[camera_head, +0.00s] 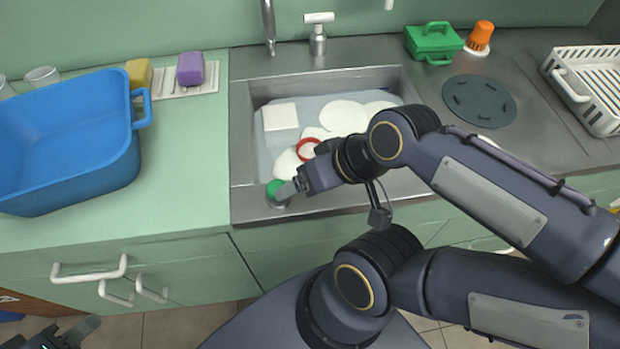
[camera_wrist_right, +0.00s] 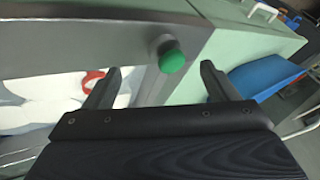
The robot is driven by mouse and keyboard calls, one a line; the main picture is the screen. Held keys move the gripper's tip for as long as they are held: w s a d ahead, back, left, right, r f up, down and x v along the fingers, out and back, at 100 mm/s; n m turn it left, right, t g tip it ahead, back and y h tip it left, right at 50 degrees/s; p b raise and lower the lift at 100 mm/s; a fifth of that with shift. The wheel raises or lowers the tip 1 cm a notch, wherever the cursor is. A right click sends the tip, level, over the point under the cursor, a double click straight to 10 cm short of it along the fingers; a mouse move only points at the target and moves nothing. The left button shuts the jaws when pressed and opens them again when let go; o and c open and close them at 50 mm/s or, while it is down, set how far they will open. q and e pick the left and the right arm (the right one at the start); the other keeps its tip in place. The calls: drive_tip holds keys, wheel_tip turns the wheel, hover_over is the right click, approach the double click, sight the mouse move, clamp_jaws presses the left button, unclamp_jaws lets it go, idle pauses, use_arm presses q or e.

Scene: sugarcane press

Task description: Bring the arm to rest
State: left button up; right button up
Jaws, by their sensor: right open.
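My right arm reaches in from the right over the sink. My right gripper (camera_head: 287,190) is at the sink's front left corner, beside a green knob (camera_head: 276,188). In the right wrist view my right gripper (camera_wrist_right: 158,84) has its two fingers spread wide and holds nothing. The green knob (camera_wrist_right: 173,61) shows beyond the fingertips, between them in the picture; I see no contact. My left gripper (camera_head: 78,330) is low at the bottom left edge, in front of the cabinet and partly cut off. Its jaw opening cannot be made out.
The sink (camera_head: 240,150) holds white dishes and a red ring (camera_head: 307,147) in water. A blue tub (camera_head: 65,140) stands on the left counter, near yellow and purple sponges (camera_head: 190,68). A green box (camera_head: 433,42), a dark round mat (camera_head: 480,101) and a white rack (camera_head: 590,85) are right.

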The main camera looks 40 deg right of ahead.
wheel_tip(320, 180, up, 11)
drive_tip(key=p, duration=1.1)
drive_tip(key=shift+r, duration=0.15)
